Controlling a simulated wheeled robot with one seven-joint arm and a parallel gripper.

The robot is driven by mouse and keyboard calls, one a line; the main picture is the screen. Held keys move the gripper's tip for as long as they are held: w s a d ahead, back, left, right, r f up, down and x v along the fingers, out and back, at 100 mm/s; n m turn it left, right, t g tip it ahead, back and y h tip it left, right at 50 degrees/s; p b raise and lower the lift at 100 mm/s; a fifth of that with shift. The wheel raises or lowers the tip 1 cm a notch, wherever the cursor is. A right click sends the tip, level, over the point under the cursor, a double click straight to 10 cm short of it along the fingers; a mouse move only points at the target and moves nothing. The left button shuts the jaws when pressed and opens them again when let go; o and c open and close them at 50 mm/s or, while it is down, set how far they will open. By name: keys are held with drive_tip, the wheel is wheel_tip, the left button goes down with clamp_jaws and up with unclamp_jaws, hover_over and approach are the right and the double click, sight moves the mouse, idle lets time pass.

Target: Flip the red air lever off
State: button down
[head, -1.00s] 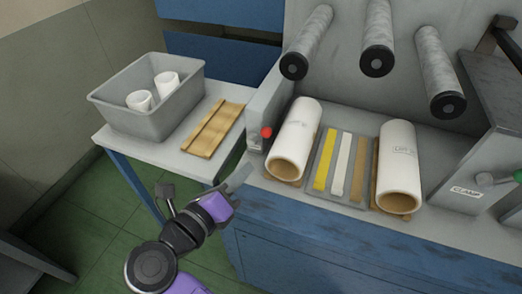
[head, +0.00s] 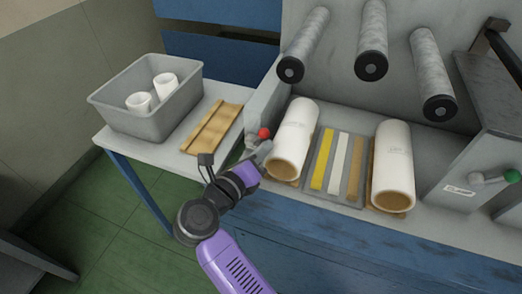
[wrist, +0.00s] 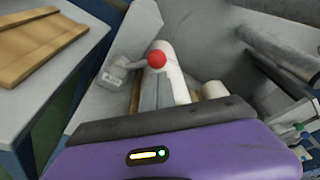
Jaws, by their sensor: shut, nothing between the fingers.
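The red air lever (head: 264,133) is on the front of the grey housing at the left end of the machine. In the wrist view its red ball knob (wrist: 157,58) is right at the tips of my gripper, with its grey arm running left to a labelled plate. My gripper (head: 262,150) is shut and empty, just below and beside the knob in the head view. In the wrist view my gripper (wrist: 162,78) partly overlaps the knob's lower side. I cannot tell whether they touch.
A second roll (head: 394,160), coloured strips and a green-knobbed lever (head: 511,176) are farther right. A side table holds a wooden tray (head: 212,128) and a grey bin (head: 150,121) with white cores.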

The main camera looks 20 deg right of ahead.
sight(261, 130)
drive_tip(key=shift+w+a+r+n+p, duration=0.1)
drive_tip(key=shift+r+n+p, duration=0.15)
drive_tip(key=shift+n+p, duration=0.15)
drive_tip(key=shift+w+a+r+n+h+p, duration=0.2)
drive_tip(key=shift+r+n+p, duration=0.15)
drive_tip(key=shift+n+p, duration=0.15)
drive_tip(key=shift+w+a+r+n+h+p, duration=0.2)
drive_tip(key=shift+r+n+p, duration=0.15)
drive_tip(key=shift+n+p, duration=0.15)
drive_tip(key=n+p, duration=0.1)
drive_tip(key=w+a+r+n+h, duration=0.1)
drive_tip(key=n, duration=0.1)
drive_tip(key=shift+p, duration=0.4)
drive_tip(key=shift+w+a+f+n+t+h+p, duration=0.1)
drive_tip(key=shift+w+a+n+t+h+p, duration=0.35)
drive_tip(key=shift+n, duration=1.25)
drive_tip(key=shift+w+a+f+n+t+p, duration=0.2)
drive_tip(key=shift+w+a+n, duration=0.55)
drive_tip(key=shift+n, duration=0.95)
drive_tip(key=shift+w+a+r+n+t+h+p, duration=0.1)
drive_tip(key=shift+w+a+n+t+h+p, duration=0.3)
drive_tip(key=shift+n, duration=1.3)
drive_tip(key=shift+w+a+y, duration=0.2)
drive_tip(key=shift+w+y, duration=0.05)
drive_tip(key=shift+f, duration=0.15)
